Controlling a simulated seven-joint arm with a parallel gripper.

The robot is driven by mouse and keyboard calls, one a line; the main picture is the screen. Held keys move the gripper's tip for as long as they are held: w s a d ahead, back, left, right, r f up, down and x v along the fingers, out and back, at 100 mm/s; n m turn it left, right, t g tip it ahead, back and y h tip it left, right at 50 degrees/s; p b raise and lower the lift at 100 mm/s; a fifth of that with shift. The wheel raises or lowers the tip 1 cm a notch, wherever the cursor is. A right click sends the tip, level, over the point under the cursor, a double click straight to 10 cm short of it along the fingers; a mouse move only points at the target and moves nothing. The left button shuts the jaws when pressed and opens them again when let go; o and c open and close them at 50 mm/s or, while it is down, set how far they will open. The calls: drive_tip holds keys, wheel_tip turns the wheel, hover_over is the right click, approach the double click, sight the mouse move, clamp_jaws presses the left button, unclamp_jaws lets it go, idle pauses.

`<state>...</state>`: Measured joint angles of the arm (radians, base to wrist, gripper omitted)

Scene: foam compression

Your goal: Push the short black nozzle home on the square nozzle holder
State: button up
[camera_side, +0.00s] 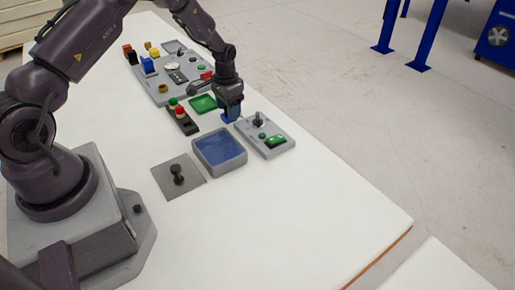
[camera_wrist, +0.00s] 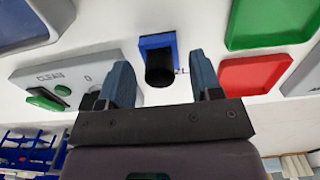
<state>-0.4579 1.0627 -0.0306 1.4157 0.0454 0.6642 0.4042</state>
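The short black nozzle (camera_wrist: 160,72) shows in the middle of the wrist view, standing in front of the blue square holder (camera_wrist: 157,41). The two overlap, and I cannot tell how deep the nozzle sits. My gripper (camera_wrist: 162,62) is open, with one finger on each side of the nozzle and a visible gap on both sides. In the side view my gripper (camera_side: 230,108) points down close above the blue holder (camera_side: 228,119). The nozzle is hidden there by the gripper.
A grey control box (camera_side: 265,136) with a green switch stands close right of the holder. A blue-floored tray (camera_side: 220,152) lies in front, a green tray (camera_side: 203,104) and a red and green button block (camera_side: 181,118) to the left. The table's front right is clear.

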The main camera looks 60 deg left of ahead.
wheel_tip(320, 180, up, 13)
drive_tip(key=s+d+r+t, duration=0.5)
drive_tip(key=s+d+r, duration=1.5)
drive_tip(key=s, duration=0.4)
drive_tip(key=shift+d+t, duration=0.15)
drive_tip(key=shift+t, duration=0.15)
